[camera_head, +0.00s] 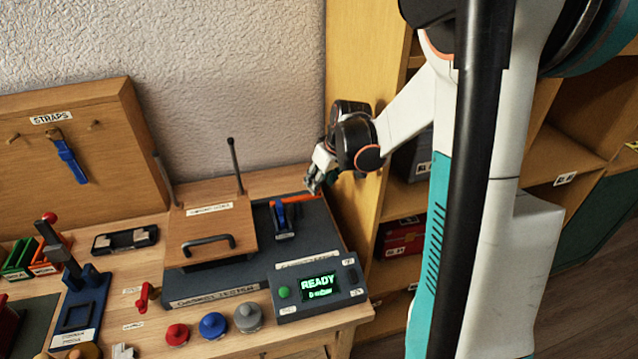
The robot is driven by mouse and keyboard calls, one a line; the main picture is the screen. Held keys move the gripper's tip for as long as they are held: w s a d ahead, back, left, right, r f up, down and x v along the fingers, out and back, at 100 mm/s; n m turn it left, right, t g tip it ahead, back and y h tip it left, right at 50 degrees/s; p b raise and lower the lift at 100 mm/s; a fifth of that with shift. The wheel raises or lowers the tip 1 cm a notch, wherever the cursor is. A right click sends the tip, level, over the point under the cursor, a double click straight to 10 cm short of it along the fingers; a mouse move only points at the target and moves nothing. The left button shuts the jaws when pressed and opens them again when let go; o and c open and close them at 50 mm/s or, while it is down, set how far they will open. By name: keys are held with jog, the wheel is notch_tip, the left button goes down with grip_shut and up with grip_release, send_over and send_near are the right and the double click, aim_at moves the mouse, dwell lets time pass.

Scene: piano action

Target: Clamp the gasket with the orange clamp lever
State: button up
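The orange clamp lever (296,198) lies low and nearly flat across the back right of the dark tester base (313,227). A blue upright piece (279,214) stands on a dark block beside the lever's left part. My gripper (313,187) is at the lever's right end, pointing down and left. At this size I cannot tell whether its fingers touch the lever, or whether they are open or shut. I cannot make out the gasket; the wooden lid (211,226) with a black handle covers the left part of the tester.
A control box (317,284) with a green READY screen stands at the tester's front right. Red (177,334), blue (212,325) and grey (247,317) knobs line the front. A strap board (70,145) stands at the back left. A wooden shelf (352,60) borders the bench's right side.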

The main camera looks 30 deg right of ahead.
jog(key=v, duration=0.9)
jog(key=shift+r, duration=0.25)
